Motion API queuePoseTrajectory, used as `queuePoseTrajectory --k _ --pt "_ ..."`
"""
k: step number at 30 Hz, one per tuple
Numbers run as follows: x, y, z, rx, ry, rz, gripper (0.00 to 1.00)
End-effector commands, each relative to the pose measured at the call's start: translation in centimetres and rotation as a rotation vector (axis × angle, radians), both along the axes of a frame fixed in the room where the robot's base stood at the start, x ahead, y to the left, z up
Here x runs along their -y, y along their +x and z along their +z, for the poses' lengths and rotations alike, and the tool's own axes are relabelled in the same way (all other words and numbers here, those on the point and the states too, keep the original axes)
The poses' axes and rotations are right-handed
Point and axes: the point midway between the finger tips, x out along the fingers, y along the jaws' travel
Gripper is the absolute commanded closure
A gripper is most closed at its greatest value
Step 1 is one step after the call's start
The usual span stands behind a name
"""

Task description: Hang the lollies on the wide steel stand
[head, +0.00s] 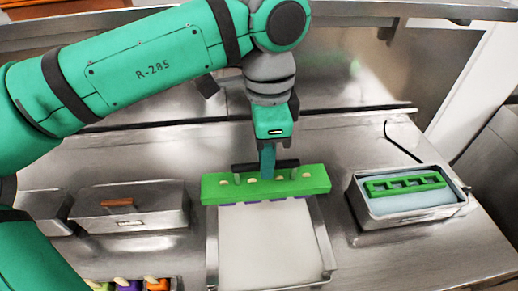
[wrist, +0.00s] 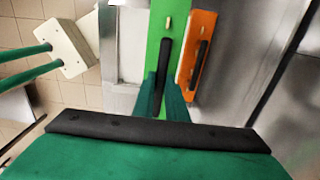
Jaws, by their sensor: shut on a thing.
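My gripper (head: 267,170) is shut on the black handle of a long green holder bar (head: 315,181). Pale stick ends show along its top, and small purple lolly parts show under its front edge. The bar is level across the back end of a wide steel stand (head: 328,262) with a pale floor between its rails. I cannot tell whether it rests on the rails or is just above them. In the wrist view my fingers (wrist: 165,95) close on the handle of the green bar (wrist: 153,40). The lollies are mostly hidden under it.
A steel tub (head: 372,216) with a green rack (head: 405,184) stands at right. Steel boxes (head: 140,220) stand at left. Orange, purple and green pieces (head: 130,286) lie at the front left. An orange piece with a black handle (wrist: 197,60) is beside the bar in the wrist view.

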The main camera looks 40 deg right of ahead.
Motion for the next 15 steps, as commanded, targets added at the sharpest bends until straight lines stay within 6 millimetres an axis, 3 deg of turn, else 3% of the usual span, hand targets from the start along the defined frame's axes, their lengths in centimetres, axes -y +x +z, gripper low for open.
queuePoseTrajectory --k 15 --pt "0.0 0.1 -3.9 0.001 0.002 -0.001 1.0"
